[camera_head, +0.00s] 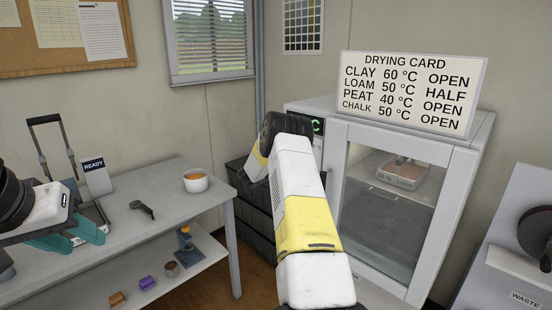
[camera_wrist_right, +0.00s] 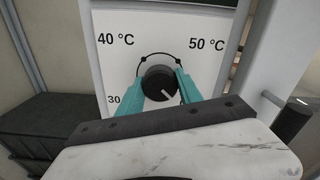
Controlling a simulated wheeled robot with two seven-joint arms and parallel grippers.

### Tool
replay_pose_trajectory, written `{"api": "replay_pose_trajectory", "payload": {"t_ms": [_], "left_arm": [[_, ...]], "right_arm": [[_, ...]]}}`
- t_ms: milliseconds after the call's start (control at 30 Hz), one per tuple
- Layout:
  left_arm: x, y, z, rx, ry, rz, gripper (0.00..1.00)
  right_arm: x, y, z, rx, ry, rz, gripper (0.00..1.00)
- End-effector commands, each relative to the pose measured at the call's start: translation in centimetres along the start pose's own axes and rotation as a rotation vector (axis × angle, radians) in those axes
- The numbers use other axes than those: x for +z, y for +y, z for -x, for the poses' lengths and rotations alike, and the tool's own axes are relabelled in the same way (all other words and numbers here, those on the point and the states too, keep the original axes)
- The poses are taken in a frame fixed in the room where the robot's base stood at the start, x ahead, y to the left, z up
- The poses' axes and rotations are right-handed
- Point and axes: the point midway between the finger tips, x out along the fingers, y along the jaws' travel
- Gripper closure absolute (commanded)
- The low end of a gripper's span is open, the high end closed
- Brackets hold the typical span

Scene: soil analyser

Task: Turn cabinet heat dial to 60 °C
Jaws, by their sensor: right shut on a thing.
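The drying cabinet (camera_head: 481,145) stands at the right in the head view with its glass door shut. Its heat dial (camera_wrist_right: 157,80) is a black knob on a white panel in the right wrist view. Labels 40 °C, 50 °C and part of 30 show around it. The dial's white pointer mark is at its lower right; any label there is hidden. My right gripper (camera_wrist_right: 160,89) is shut on the dial, a teal finger on each side. In the head view my right arm hides it. My left gripper (camera_head: 82,232) is open and empty above the table at the left.
A drying card (camera_head: 413,92) on the cabinet lists clay 60 °C open. A tray (camera_head: 403,173) sits inside the cabinet. The table (camera_head: 165,213) holds an orange-filled bowl (camera_head: 196,181) and a dark handheld tool (camera_head: 141,209). A waste unit (camera_head: 500,262) stands at the right.

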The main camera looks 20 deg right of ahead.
Motion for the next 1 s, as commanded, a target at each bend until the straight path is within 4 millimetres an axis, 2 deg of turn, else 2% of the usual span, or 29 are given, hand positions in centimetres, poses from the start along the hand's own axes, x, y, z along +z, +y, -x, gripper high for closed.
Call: {"api": "replay_pose_trajectory", "payload": {"t_ms": [600, 633, 700, 733, 1000], "left_arm": [[0.00, 0.00, 0.00, 0.000, 0.000, 0.000, 0.60], [0.00, 0.00, 0.00, 0.000, 0.000, 0.000, 0.60], [0.00, 0.00, 0.00, 0.000, 0.000, 0.000, 0.60], [0.00, 0.00, 0.00, 0.000, 0.000, 0.000, 0.60], [0.00, 0.00, 0.00, 0.000, 0.000, 0.000, 0.60]], "right_arm": [[-0.37, 0.14, 0.16, 0.003, 0.006, -0.038, 0.98], [-0.37, 0.14, 0.16, 0.003, 0.006, -0.038, 0.52], [-0.32, 0.13, 0.14, 0.003, 0.006, -0.038, 0.38], [-0.29, 0.12, 0.12, 0.003, 0.005, -0.038, 0.36], [-0.13, 0.05, 0.08, 0.001, 0.002, -0.038, 0.36]]}}
